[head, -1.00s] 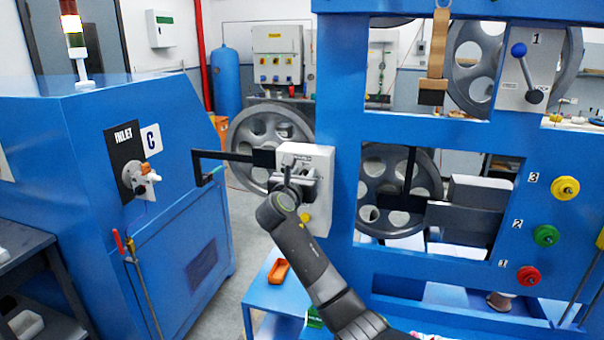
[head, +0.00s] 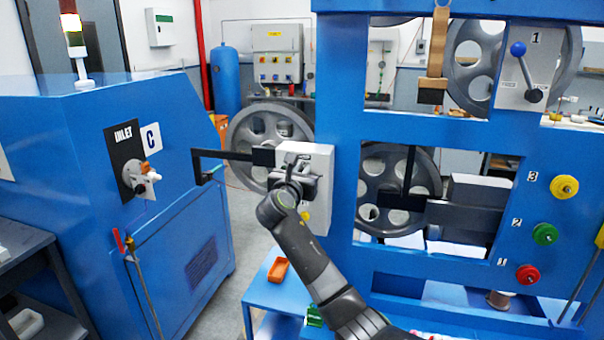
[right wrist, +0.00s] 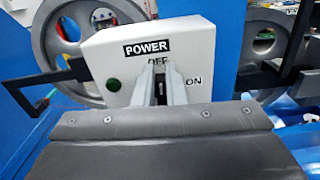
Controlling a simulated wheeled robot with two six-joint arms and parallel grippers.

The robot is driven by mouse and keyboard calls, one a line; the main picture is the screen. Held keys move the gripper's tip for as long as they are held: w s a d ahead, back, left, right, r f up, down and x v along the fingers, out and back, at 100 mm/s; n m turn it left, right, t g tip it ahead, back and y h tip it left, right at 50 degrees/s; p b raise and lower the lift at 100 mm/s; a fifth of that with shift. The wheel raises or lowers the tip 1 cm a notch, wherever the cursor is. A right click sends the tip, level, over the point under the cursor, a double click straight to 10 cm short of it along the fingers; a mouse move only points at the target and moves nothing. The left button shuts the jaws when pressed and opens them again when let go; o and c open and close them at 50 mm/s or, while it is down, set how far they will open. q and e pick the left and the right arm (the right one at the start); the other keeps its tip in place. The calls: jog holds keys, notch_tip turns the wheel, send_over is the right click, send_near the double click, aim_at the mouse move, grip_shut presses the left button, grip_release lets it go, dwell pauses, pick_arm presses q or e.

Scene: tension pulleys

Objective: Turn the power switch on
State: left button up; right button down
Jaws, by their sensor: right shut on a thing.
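A white box labelled POWER (head: 319,158) is fixed to the left post of the blue frame. It shows close up in the right wrist view (right wrist: 205,52), with OFF above my fingertips and ON to their right. My right gripper (head: 298,170) is at the front of this box. In the right wrist view, its two fingers (right wrist: 158,82) are shut on the power switch, just below OFF and left of ON. The fingers hide most of the switch, so its exact angle is hard to tell. My left gripper is not in view.
A dark green round lamp (right wrist: 114,85) sits on the box. A black bracket (head: 222,155) sticks out left of it. A blue cabinet (head: 165,190) with a signal tower (head: 73,35) stands left. Spoked wheels (head: 270,130) are behind. An orange tray (head: 278,270) lies below.

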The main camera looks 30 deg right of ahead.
jog(key=shift+f+g, duration=0.3)
jog(key=shift+f, duration=0.2)
jog(key=m+b, duration=0.1)
jog(key=m, duration=0.4)
jog(key=s+d+f+m+b, duration=0.1)
jog(key=m, duration=0.5)
jog(key=f+m+b, duration=0.1)
jog(key=m+b, duration=0.1)
jog(key=m, duration=0.4)
jog(key=shift+s+d, duration=0.15)
jog(key=shift+s, duration=0.15)
jog(key=shift+r, duration=0.1)
